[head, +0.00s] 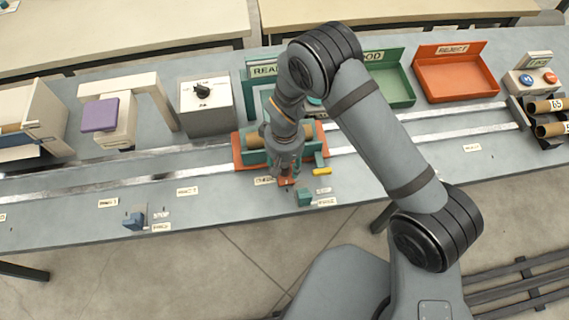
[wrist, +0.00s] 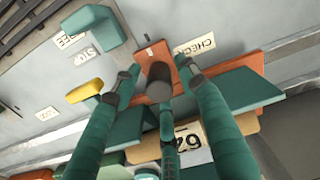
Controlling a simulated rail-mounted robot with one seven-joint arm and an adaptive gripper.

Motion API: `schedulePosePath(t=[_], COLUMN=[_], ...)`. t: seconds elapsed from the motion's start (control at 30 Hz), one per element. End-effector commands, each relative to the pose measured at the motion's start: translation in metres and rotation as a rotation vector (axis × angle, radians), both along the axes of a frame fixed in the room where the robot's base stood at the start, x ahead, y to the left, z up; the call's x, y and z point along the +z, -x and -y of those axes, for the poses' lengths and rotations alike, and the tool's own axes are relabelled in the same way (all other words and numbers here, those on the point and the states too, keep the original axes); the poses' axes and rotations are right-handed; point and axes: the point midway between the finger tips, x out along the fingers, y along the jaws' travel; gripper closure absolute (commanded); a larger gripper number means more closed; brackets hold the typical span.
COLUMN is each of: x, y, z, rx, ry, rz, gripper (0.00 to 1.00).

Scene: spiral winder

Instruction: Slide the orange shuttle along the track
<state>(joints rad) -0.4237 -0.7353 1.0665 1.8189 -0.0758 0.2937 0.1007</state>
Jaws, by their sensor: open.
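The orange shuttle (head: 237,158) sits on the metal track (head: 85,183) near the middle of the bench. It carries a teal cradle with a cardboard tube (head: 306,133); in the wrist view a number label shows on the tube (wrist: 160,150). An orange tab (wrist: 152,50) with a dark round knob (wrist: 159,80) sticks out from the shuttle's front side. My gripper (head: 287,178) is open at the shuttle's front. In the wrist view its fingers (wrist: 158,88) stand around the knob; I cannot tell whether they touch it. My arm hides part of the shuttle.
A teal block (head: 304,197) and a yellow piece (head: 322,171) are close by my gripper. A purple-padded machine (head: 101,113) and a dial box (head: 207,104) stand behind the track on the left. A rack of tubes (head: 548,118) is at the right end. The rails look clear on both sides.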

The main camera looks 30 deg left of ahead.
Motion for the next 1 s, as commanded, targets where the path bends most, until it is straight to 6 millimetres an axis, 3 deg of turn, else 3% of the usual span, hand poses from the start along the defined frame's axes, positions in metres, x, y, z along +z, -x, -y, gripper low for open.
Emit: schedulePosePath(t=[0.33,1.0], x=[-0.0030,-0.0025], y=[-0.0001,-0.0004], z=[-0.0003,-0.0008], rx=[0.000,0.001], ry=[-0.001,-0.003], rz=[0.001,0.002], gripper=[0.59,0.98])
